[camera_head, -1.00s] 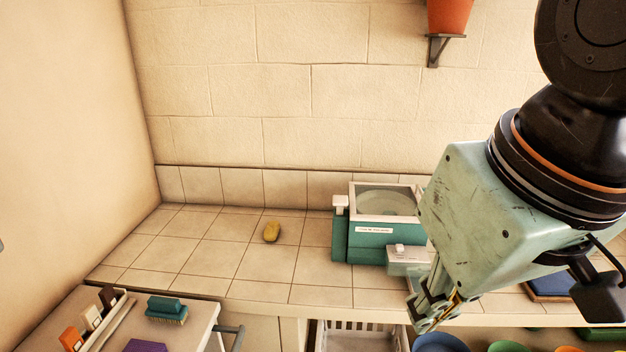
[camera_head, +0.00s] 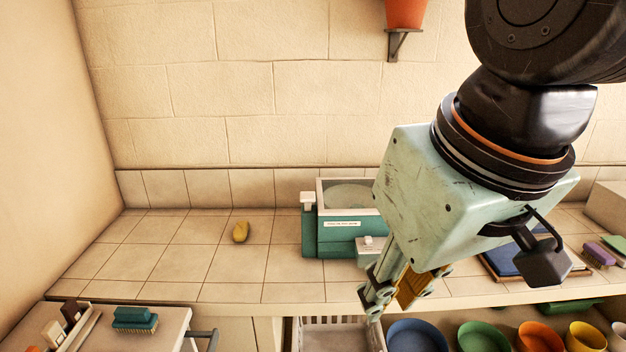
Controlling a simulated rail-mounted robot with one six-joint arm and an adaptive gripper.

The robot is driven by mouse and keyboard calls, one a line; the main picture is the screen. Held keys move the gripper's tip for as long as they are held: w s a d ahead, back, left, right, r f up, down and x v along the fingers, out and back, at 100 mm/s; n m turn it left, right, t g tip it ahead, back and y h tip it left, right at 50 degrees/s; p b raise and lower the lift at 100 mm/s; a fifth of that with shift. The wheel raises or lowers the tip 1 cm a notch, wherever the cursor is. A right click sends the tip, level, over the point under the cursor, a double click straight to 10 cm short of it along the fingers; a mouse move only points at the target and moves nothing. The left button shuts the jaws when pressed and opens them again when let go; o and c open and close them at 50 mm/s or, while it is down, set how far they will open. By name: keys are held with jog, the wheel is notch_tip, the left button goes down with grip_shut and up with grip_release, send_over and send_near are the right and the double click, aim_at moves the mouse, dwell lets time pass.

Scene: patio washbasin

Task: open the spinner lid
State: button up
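The spinner (camera_head: 335,237) is a teal box on the tiled counter against the back wall. Its lid (camera_head: 348,193) is a pale-framed, see-through panel on top and looks closed. A white tab (camera_head: 307,199) sits at its upper left, and a small pale block with a knob (camera_head: 368,244) is at its front right. My gripper (camera_head: 376,306) points down in front of the counter's front edge, below and right of the spinner, apart from the lid. My gripper body hides the spinner's right side. The fingers are seen from the side, so their opening is unclear.
A yellow sponge-like object (camera_head: 241,232) lies left of the spinner on otherwise clear tiles. A blue tray (camera_head: 520,260) and brushes (camera_head: 598,254) are on the right. Several coloured bowls (camera_head: 482,336) and a white crate (camera_head: 342,335) are below. A plant pot (camera_head: 405,14) hangs above.

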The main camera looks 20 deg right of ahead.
jog(key=w+d+r+m+g+p, duration=0.1)
jog(key=w+d+r+p, duration=0.25)
jog(key=w, duration=0.75)
jog(key=w+d+r+h+p, duration=0.15)
jog(key=w+d+r, duration=0.3)
jog(key=w, duration=0.65)
jog(key=w+d+r+m+g+p, duration=0.1)
jog(key=w+d+r+p, duration=0.3)
jog(key=w, duration=0.8)
jog(key=w+d+f+g+p, duration=0.1)
jog(key=w+d+f+p, duration=0.1)
jog(key=w+d+f, duration=0.3)
jog(key=w+d+f+m+p, duration=0.1)
jog(key=w+d+f+p, duration=0.2)
jog(key=w+d, duration=0.7)
jog(key=w+d+f+g+p, duration=0.1)
jog(key=w+d+f+p, duration=0.1)
jog(key=w+d+f, duration=0.5)
jog(key=w+d, duration=0.1)
jog(key=w, duration=0.1)
jog(key=shift+w+d+m+g, duration=0.15)
jog(key=shift+w+m+g, duration=0.15)
jog(key=shift+w, duration=0.05)
jog(key=shift+f+h, duration=0.2)
jog(key=shift+h, duration=0.05)
